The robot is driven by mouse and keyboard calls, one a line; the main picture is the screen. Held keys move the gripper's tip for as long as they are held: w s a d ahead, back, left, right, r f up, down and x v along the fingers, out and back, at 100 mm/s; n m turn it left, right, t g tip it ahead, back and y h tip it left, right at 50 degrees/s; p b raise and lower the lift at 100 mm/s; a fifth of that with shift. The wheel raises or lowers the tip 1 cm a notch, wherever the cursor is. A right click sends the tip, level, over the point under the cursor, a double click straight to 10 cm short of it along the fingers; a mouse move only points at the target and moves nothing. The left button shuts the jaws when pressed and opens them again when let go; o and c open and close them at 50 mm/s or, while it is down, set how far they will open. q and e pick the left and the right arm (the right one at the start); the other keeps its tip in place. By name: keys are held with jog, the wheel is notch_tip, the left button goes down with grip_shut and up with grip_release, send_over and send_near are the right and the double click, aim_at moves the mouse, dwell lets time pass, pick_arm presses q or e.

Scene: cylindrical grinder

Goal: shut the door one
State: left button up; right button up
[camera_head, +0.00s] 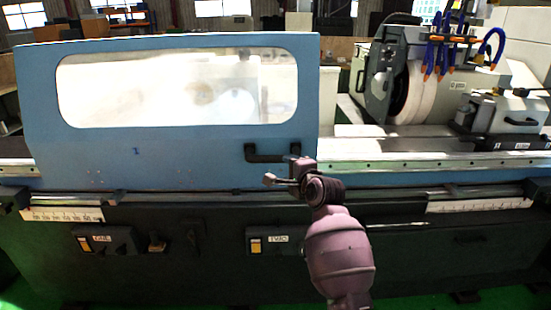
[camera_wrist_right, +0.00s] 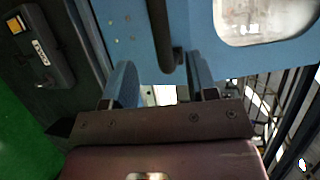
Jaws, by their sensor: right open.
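Door one (camera_head: 190,150) is a blue panel with a large window and a small "1" mark. It covers the left part of the grinder, and the right part, with the grinding wheel (camera_head: 408,92), is uncovered. Its black handle (camera_head: 265,155) sits at the lower right of the panel. My right gripper (camera_head: 284,174) is open, just below and beside the handle's right end. In the right wrist view, the handle (camera_wrist_right: 164,38) reaches down between the two open fingertips (camera_wrist_right: 160,78); I cannot tell whether they touch it. My left gripper is not in view.
A rail (camera_head: 420,165) runs along the machine front. Blue coolant hoses (camera_head: 445,45) and a grey unit (camera_head: 500,110) stand at the right. Button boxes (camera_head: 272,243) and small levers are on the dark lower front. The floor is green.

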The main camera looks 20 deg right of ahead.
aim_at(277, 160)
jog(key=shift+b+x, duration=0.5)
jog(key=shift+x, duration=4.65)
grip_shut()
